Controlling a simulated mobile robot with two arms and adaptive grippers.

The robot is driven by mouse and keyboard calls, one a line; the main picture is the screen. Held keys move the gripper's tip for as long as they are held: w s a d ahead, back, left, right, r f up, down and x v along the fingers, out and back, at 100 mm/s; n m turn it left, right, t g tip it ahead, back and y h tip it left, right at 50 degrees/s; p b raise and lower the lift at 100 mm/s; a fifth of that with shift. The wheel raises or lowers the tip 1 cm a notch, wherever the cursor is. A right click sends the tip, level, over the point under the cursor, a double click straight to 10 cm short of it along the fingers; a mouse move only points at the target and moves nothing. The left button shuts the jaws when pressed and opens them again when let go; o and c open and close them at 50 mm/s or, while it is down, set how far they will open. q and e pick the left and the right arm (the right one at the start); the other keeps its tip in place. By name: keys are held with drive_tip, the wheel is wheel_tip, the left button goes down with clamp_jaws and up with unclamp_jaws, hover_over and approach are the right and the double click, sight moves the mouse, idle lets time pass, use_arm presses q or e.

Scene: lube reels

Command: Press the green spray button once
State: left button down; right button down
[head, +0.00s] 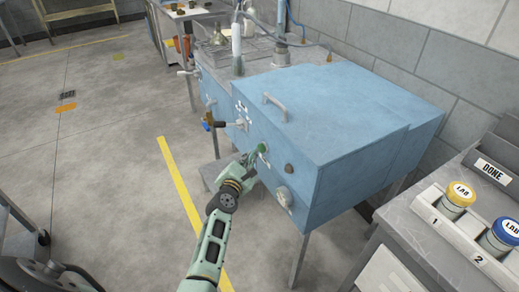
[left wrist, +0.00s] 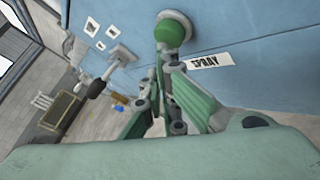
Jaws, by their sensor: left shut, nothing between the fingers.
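The green spray button (left wrist: 173,31) is a round green knob on a pale collar on the blue cabinet's front panel. A white label reading SPRAY (left wrist: 204,61) is beside it in the left wrist view. In the head view the button (head: 262,148) shows just beyond my left gripper (head: 251,157). My left gripper is shut and empty, its fingertips (left wrist: 164,62) close to the button and partly overlapping it. I cannot tell whether they touch it. My right gripper is in neither view.
The blue cabinet (head: 340,115) has a top handle (head: 275,106), a dark knob (head: 289,169), a round pale fitting (head: 284,197) and a valve lever (head: 213,122) on its front. A grey bench (head: 415,235) with labelled jars stands at right. Floor at left is mostly clear.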

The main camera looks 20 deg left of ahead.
use_arm(q)
drive_tip(key=shift+w+d, duration=0.3)
drive_tip(key=shift+w, duration=0.1)
idle(1.0)
drive_tip(key=shift+a, duration=0.1)
drive_tip(key=shift+s+a, duration=0.45)
drive_tip(key=shift+s, duration=0.3)
drive_tip(key=s+a, duration=0.1)
drive_tip(key=s, duration=0.1)
drive_tip(key=s+a, duration=0.2)
idle(0.3)
idle(0.6)
